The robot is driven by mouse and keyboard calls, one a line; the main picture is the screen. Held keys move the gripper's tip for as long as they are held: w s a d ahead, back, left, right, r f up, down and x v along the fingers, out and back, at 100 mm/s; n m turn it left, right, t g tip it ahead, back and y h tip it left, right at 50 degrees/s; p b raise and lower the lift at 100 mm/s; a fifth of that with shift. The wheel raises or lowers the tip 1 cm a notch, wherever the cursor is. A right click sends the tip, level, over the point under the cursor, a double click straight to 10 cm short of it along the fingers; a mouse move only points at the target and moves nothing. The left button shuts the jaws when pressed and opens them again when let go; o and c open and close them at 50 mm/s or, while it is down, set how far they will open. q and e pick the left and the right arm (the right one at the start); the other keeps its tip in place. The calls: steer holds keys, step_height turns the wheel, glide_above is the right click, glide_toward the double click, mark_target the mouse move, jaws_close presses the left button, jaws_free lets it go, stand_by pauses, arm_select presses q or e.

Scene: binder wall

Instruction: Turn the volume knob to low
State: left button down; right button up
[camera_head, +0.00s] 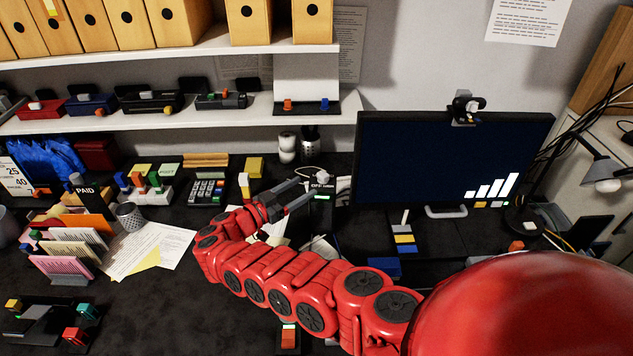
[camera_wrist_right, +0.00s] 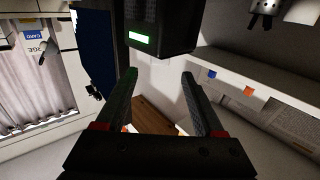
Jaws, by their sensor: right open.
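I cannot clearly make out a volume knob in either view. The monitor (camera_head: 430,150) shows several white bars rising to the right, with small coloured blocks below them. My right gripper (camera_head: 305,193) is open and empty above the desk, left of the monitor. Its fingers point at a small dark device (camera_head: 322,208) with a green light and a label above it. In the right wrist view, a black box (camera_wrist_right: 158,15) with a green lit strip stands just beyond the open fingers (camera_wrist_right: 160,78), apart from them. My left gripper is not in view.
Shelves (camera_head: 200,112) with binders and small coloured devices run along the wall. A desk lamp (camera_head: 600,175) and cables stand at the right. Papers (camera_head: 150,250), a pen cup (camera_head: 130,215) and card racks fill the left. My red arm crosses the front of the desk.

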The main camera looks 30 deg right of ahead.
steer(key=s+a+b, duration=0.1)
steer(key=a+b, duration=0.1)
steer(key=a, duration=0.6)
steer(key=shift+a, duration=0.4)
steer(key=shift+s, duration=0.1)
